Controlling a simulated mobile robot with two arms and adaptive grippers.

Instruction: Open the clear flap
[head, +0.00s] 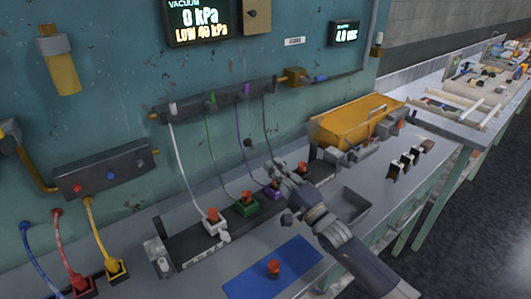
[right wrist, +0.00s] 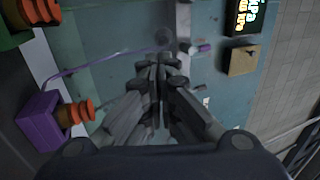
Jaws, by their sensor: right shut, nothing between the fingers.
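I cannot make out a clear flap in either view. My right gripper (head: 280,168) is at the back of the bench, close to the purple block (head: 271,192) and the dark tube in front of the teal panel. In the right wrist view its fingers (right wrist: 160,68) are shut together with nothing between them, pointing towards the panel. The purple block (right wrist: 40,122) with its orange ribbed plug (right wrist: 76,113) lies to the left of the fingers there. My left gripper is not in view.
White (head: 213,226) and green (head: 247,208) blocks with tubes stand along a dark rail. A grey tray (head: 352,203) and a yellow case (head: 345,122) are to the right. A vacuum display (head: 198,20) hangs above.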

